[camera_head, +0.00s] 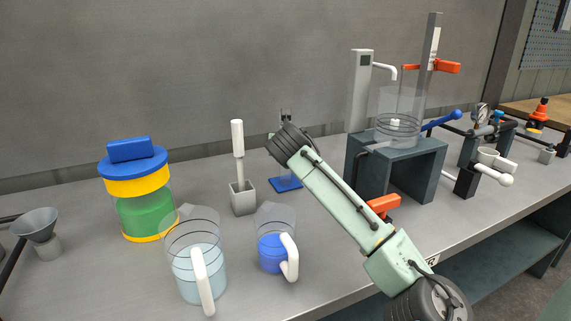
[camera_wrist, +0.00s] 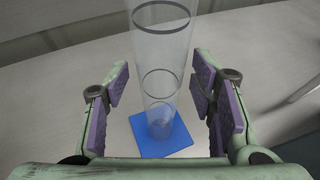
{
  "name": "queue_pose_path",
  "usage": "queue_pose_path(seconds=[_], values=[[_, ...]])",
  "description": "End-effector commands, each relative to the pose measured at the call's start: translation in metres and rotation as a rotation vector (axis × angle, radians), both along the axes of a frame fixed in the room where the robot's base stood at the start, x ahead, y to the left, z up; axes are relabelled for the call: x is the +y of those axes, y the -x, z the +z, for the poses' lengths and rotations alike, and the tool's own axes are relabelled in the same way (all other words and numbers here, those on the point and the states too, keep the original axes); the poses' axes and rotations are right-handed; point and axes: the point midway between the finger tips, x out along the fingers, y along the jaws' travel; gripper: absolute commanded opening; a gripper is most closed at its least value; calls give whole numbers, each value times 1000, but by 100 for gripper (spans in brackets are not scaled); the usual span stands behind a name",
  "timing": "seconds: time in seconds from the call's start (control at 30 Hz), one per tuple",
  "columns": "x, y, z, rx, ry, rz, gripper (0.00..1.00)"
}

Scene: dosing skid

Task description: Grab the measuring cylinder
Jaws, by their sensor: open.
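The measuring cylinder is a tall clear tube with dark rings on a square blue base. In the wrist view the tube (camera_wrist: 161,60) stands upright between the finger pads of my gripper (camera_wrist: 160,108), with a gap on both sides. Its blue base (camera_wrist: 160,140) rests on the bench below the fingers. In the head view the blue base (camera_head: 286,184) shows behind my arm, and most of the tube is hidden by my gripper (camera_head: 284,118) or too faint to see. My gripper is open and holds nothing.
A white brush in a grey holder (camera_head: 243,199) stands left of the cylinder. Two jugs, one with pale liquid (camera_head: 199,270) and one with blue liquid (camera_head: 272,252), stand in front. A lidded jar (camera_head: 147,219) is further left. A dark stand (camera_head: 398,165) is at the right.

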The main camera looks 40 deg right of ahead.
Motion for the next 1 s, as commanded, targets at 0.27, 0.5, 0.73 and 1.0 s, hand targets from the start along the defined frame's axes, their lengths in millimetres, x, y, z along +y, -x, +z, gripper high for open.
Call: queue_pose_path(seconds=[0.27, 0.5, 0.73, 1.0], values=[[-2, -2, -1, -1, 1, 0, 50], [-2, -2, -1, -1, 1, 0, 34], [-2, -2, -1, -1, 1, 0, 19], [-1, -2, -1, -1, 1, 0, 1]])
